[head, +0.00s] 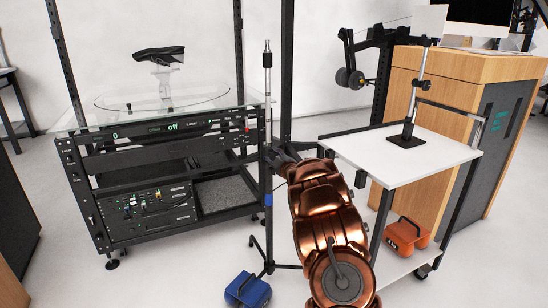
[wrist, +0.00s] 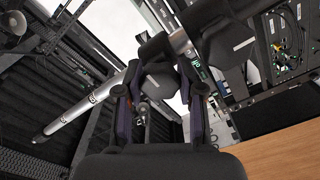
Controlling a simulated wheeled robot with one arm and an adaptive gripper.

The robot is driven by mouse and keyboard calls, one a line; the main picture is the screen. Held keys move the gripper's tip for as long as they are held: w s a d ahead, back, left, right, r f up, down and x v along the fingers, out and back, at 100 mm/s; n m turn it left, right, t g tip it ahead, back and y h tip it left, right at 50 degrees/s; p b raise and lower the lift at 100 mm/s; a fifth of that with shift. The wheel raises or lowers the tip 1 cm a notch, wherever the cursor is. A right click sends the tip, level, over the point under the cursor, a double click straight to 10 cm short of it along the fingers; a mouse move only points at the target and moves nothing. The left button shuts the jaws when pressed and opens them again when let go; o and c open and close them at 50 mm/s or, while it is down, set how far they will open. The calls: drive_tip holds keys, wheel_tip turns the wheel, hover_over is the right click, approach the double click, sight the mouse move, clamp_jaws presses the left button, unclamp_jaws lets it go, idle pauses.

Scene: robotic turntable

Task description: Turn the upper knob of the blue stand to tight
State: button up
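The stand with the blue band has a thin upright pole (head: 268,90) with a silver upper section and a dark lower section. The blue band (head: 268,199) is below my gripper. My gripper (head: 279,157) is at the pole's upper joint and overlaps it. In the wrist view the pole (wrist: 95,98) runs diagonally across. A dark collar or knob (wrist: 160,82) shows between the fingers of my gripper (wrist: 161,78). The fingers stand apart on either side of it; whether they touch it is unclear. The knob is hidden behind my gripper in the head view.
A black rack (head: 150,190) with a glass turntable (head: 160,97) stands close to the left. A white-topped cart (head: 440,150) is close to the right, with a black-based stand on it. A blue box (head: 247,290) lies on the floor by the stand's feet.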

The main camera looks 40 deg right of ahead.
drive_tip(key=c, duration=0.5)
drive_tip(key=shift+r+p, duration=0.15)
drive_tip(key=shift+p, duration=0.35)
drive_tip(key=m+p, duration=0.4)
drive_tip(key=p, duration=0.1)
drive_tip(key=shift+r, duration=0.2)
drive_tip(key=m+p, duration=0.3)
drive_tip(key=p, duration=0.1)
drive_tip(key=shift+f+m, duration=0.1)
drive_tip(key=shift+m, duration=0.2)
drive_tip(key=m+p, duration=0.7)
drive_tip(key=m, duration=0.3)
drive_tip(key=shift+f, duration=0.2)
